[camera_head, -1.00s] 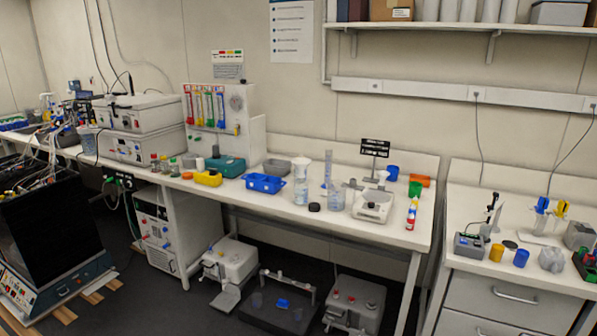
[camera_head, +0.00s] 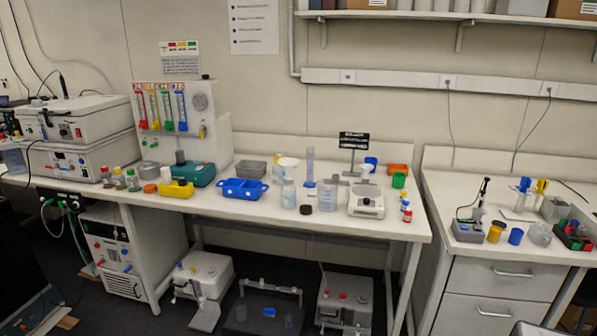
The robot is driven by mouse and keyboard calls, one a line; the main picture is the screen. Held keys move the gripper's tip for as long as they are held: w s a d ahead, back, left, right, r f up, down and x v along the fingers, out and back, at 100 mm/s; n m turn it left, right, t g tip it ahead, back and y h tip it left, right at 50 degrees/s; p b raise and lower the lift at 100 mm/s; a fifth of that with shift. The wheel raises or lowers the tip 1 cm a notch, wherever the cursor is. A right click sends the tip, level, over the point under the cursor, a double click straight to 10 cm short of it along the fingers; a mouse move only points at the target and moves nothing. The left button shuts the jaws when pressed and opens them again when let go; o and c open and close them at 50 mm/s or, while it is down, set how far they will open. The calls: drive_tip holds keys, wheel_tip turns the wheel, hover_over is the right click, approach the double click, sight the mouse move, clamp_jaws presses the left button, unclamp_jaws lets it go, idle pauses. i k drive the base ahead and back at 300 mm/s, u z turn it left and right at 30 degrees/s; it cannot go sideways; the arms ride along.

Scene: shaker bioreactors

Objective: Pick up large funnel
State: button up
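A large white funnel (camera_head: 288,163) sits at the middle of the long bench, its wide mouth up. It appears to stand in or just behind a clear bottle (camera_head: 289,192); I cannot tell which. A smaller white funnel (camera_head: 366,169) shows farther right, behind the balance (camera_head: 366,204). My gripper is not in view.
A blue tray (camera_head: 243,190) stands left of the bottle. A black cap (camera_head: 306,209), a clear beaker (camera_head: 327,196) and a tall cylinder (camera_head: 310,167) stand to its right. The bench (camera_head: 270,218) has a narrow clear strip at its front edge. Equipment stands on the floor below.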

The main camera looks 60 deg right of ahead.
sight(288, 172)
drive_tip(key=z, duration=0.75)
drive_tip(key=i, duration=0.85)
drive_tip(key=z, duration=0.4)
